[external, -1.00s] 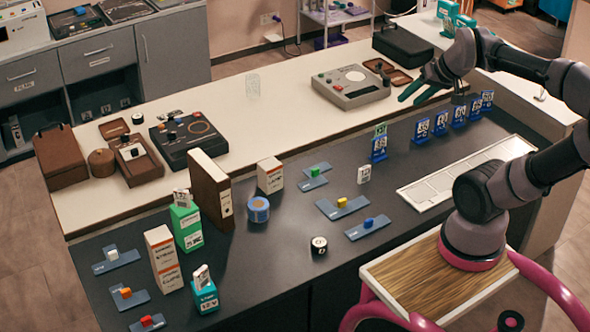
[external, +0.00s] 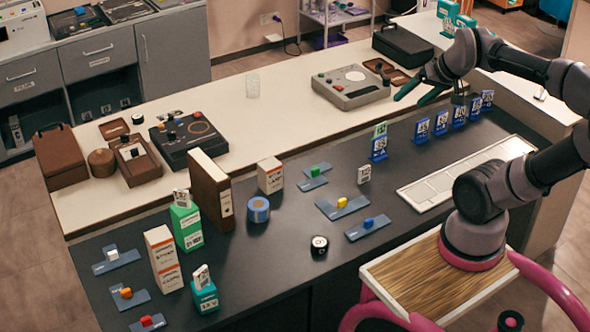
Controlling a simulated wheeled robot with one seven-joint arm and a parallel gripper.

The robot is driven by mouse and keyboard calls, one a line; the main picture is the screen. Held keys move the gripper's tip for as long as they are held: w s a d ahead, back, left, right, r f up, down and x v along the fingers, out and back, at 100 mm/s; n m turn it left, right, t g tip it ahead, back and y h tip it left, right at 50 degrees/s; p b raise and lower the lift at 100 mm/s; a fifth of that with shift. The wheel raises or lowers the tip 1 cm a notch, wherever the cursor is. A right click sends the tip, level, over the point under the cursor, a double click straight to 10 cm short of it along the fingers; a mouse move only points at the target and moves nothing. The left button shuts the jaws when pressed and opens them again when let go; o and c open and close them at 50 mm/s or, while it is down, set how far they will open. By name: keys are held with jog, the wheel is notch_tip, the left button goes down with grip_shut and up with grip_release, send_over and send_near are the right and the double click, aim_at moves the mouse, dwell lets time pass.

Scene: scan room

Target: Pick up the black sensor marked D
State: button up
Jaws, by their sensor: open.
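A small black round piece with a white mark on top (external: 319,245) stands upright on the dark counter, in the front middle. Its letter is too small to read. A similar black round piece (external: 137,119) sits on the pale counter at the far left, its mark also unreadable. I cannot tell which one is marked D. My gripper (external: 415,97) is open and empty, with green fingers apart. It hangs over the back right of the counters, beside the grey console and far from both black pieces.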

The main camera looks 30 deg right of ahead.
jog(key=shift+o, duration=0.6)
